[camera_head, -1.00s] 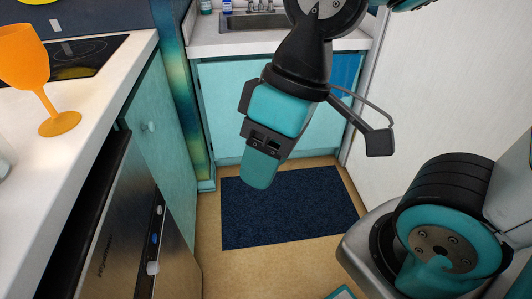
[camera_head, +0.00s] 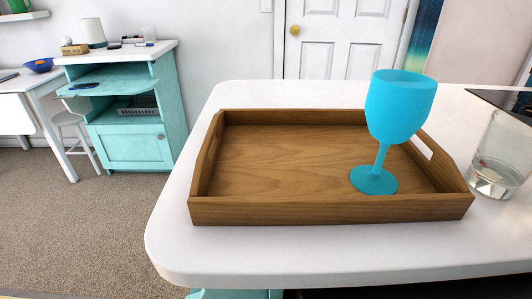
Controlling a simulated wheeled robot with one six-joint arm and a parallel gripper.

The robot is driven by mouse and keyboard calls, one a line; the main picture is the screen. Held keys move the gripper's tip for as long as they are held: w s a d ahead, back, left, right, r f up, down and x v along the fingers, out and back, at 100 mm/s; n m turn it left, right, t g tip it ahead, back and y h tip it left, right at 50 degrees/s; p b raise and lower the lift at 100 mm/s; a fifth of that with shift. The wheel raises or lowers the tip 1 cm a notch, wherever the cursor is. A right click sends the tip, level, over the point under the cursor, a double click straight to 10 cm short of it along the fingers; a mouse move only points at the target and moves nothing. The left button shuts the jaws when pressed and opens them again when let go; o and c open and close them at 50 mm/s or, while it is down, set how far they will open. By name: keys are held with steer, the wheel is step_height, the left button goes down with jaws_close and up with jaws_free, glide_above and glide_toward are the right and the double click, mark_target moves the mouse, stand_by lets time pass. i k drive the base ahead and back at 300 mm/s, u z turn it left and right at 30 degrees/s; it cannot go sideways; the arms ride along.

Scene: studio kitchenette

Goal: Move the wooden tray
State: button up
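The wooden tray (camera_head: 330,210) is a brown rectangular tray with raised walls and a cut-out handle at its right end. It lies flat on the white counter, near the rounded front-left corner. A blue goblet (camera_head: 398,108) stands upright inside the tray, toward the right side. My gripper is not in view now.
A clear drinking glass (camera_head: 502,155) stands on the white counter (camera_head: 350,250), close to the tray's right end. A black cooktop edge (camera_head: 510,100) is at the far right. A teal cabinet (camera_head: 130,110) stands left, with open floor (camera_head: 90,215) before it.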

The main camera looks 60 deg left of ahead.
mark_target(257, 167)
steer(key=z, duration=2.2)
steer(key=k, duration=1.35)
steer(key=u, duration=1.3)
